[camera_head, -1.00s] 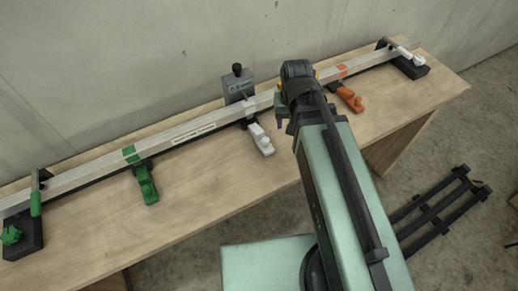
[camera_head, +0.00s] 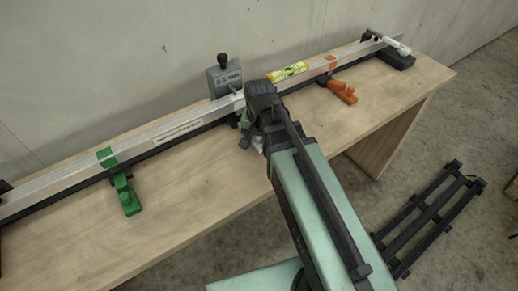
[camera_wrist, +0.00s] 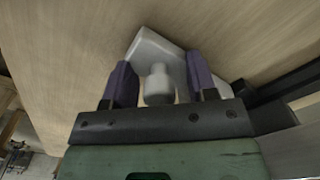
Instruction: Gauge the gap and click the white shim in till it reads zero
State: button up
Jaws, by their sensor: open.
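The white shim is a pale block with a rounded knob (camera_wrist: 158,86), seen close up in the wrist view. Its flat body (camera_wrist: 150,45) lies at the bench beyond the knob. My gripper (camera_wrist: 160,82) is open, with one purple finger on each side of the knob. I cannot tell whether either finger touches it. In the head view my arm hides most of the white shim and the gripper. The grey gauge box (camera_head: 224,80) with a black knob stands behind the long aluminium rail (camera_head: 200,116). Its reading is too small to make out.
A green shim (camera_head: 127,196) sits at the rail's front on the left, an orange one (camera_head: 342,93) on the right. A yellow spirit level (camera_head: 288,72) rests along the rail. A black clamp block (camera_head: 397,60) holds the right end. The wooden bench front (camera_head: 190,200) is clear.

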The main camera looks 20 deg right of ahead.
jog(key=shift+f, duration=0.1)
grip_shut()
jog(key=shift+w+a, duration=0.25)
jog(key=shift+w, duration=0.5)
grip_release()
